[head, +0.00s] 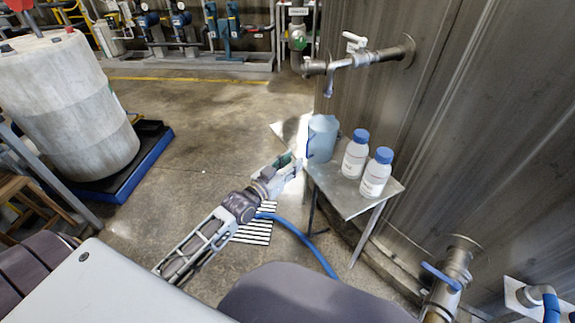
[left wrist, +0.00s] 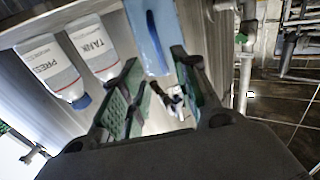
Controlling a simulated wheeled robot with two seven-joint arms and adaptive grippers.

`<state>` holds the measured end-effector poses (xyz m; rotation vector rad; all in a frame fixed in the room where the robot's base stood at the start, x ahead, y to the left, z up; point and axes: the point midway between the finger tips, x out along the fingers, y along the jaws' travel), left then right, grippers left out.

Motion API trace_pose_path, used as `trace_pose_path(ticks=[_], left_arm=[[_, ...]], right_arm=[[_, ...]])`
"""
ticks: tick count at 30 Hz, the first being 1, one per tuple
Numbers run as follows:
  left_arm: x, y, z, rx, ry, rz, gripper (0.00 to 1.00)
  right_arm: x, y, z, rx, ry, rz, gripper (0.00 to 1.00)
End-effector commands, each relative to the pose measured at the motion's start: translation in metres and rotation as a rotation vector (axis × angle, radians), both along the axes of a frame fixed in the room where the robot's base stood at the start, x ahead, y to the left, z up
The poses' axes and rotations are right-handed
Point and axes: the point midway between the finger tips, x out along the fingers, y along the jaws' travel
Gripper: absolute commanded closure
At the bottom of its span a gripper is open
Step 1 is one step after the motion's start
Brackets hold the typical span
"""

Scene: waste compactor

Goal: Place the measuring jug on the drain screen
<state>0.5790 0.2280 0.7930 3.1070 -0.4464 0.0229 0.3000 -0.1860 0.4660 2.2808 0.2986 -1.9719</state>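The measuring jug (head: 323,138) is light blue and stands upright on a small metal table, below a tap. In the left wrist view the jug (left wrist: 142,28) shows with its darker blue handle (left wrist: 156,42) facing me. My left gripper (head: 291,166) is just left of the jug. Its two green-padded fingers (left wrist: 155,66) are spread, with the handle ahead between their tips; I cannot tell whether they touch it. The drain screen (head: 254,231) is a striped grate on the floor, partly hidden by my left arm. My right gripper is not in view.
Two white bottles with blue caps (head: 355,155) (head: 376,174) stand right of the jug on the metal table (head: 345,203). The tap (head: 352,58) juts from the wall above. A blue hose (head: 300,235) runs beside the screen. A large drum (head: 68,110) stands left; the middle floor is clear.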

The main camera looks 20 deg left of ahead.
Motion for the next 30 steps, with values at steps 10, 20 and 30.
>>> trace_pose_path(ticks=[10, 20, 30], left_arm=[[-0.017, 0.005, 0.0, 0.001, 0.0, 0.0, 0.69], [-0.018, 0.005, 0.0, 0.001, 0.0, 0.0, 0.69], [-0.018, 0.005, -0.004, 0.003, 0.011, 0.0, 0.69]], right_arm=[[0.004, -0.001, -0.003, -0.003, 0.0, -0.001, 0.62], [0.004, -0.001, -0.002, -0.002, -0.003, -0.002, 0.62], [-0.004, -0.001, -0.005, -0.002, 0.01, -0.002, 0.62]])
